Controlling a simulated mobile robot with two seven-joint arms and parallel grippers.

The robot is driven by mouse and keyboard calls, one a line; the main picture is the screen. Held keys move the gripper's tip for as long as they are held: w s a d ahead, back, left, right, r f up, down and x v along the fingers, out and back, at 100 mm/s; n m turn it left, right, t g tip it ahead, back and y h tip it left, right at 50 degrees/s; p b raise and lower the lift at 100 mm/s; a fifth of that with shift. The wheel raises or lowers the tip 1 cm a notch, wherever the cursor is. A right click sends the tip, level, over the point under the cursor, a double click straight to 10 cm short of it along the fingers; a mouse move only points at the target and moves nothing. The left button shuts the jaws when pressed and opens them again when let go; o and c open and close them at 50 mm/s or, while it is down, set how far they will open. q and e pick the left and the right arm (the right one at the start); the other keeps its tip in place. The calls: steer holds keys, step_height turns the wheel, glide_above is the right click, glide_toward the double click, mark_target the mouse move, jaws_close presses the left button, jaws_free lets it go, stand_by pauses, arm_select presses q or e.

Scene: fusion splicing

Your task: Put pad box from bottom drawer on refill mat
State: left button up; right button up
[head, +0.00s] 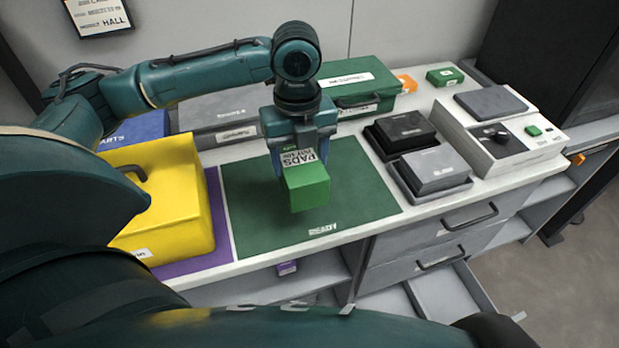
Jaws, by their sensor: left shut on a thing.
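A green and white box labelled PADS (306,188) is in the jaws of my left gripper (300,150) in the head view. The gripper points down and is shut on it, over the green mat (255,215) marked READY. Whether the box touches the mat is hard to tell. A purple mat (219,235) lies left of the green one, partly under a yellow case. No mat shows a readable "refill" label. A low drawer (465,285) stands open under the counter at the right, partly hidden by my body. My right gripper is not in view.
The yellow case (165,200) stands left of the green mat. A grey case (222,112) and green case (365,85) stand behind. Dark and grey boxes (435,172) and a white device (500,135) are at right. The mat's front and right are clear.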

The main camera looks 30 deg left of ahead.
arm_select(q)
steer(key=shift+s+f, duration=0.2)
steer(key=shift+f, duration=3.7)
steer(key=o, duration=1)
steer(key=shift+f, duration=0.1)
steer(key=shift+o, duration=0.2)
